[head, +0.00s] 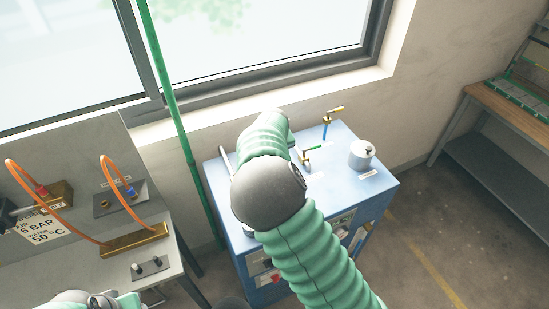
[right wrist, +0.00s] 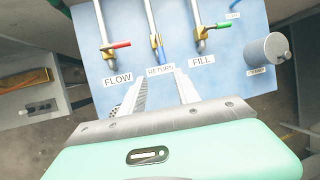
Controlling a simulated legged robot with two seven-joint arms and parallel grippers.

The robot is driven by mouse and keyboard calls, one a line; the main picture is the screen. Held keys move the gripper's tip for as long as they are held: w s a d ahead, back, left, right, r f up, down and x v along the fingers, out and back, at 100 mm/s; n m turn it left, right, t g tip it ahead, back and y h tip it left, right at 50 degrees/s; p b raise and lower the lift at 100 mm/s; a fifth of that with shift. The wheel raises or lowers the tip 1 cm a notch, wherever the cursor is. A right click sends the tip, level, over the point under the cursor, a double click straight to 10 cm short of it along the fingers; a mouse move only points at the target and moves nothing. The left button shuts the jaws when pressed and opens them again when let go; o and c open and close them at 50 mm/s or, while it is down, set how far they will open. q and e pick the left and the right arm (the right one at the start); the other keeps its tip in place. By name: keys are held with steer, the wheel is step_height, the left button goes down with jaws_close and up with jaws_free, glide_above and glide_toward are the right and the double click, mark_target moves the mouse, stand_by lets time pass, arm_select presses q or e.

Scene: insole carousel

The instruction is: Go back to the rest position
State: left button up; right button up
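My right gripper (right wrist: 160,76) shows in the right wrist view with its two pale fingers apart and nothing between them. It is over the blue cabinet top (right wrist: 235,85), its fingertips at the RETURN label (right wrist: 160,70). In the head view my right arm reaches from the lower right over the blue cabinet (head: 225,190) and hides this gripper. Part of my left arm shows at the bottom left edge of the head view; its gripper is not visible.
A metal canister (head: 362,153) stands on the cabinet's right. A grey bench (head: 190,225) with orange hoses (head: 122,200) is at left. Open floor lies right.

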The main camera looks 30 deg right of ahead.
steer(key=shift+w+d, duration=0.1)
stand_by(0.3)
steer(key=s+a+f+m+b, duration=0.3)
steer(key=s+m, duration=0.6)
steer(key=m, duration=0.3)
steer(key=s+a+f+m+g+y+b, duration=0.1)
steer(key=s+a+f+m+b, duration=0.2)
steer(key=m, duration=0.9)
steer(key=s+a+f+m+y+b, duration=0.1)
steer(key=s+a+f+m+b, duration=0.3)
steer(key=s+f+m+b, duration=0.3)
steer(key=s+f+m, duration=0.3)
steer(key=s+m, duration=0.1)
steer(key=s, duration=0.3)
steer(key=shift+s+m+g+b, duration=0.3)
steer(key=shift+s+m+g, duration=0.05)
steer(key=shift+m+g, duration=0.05)
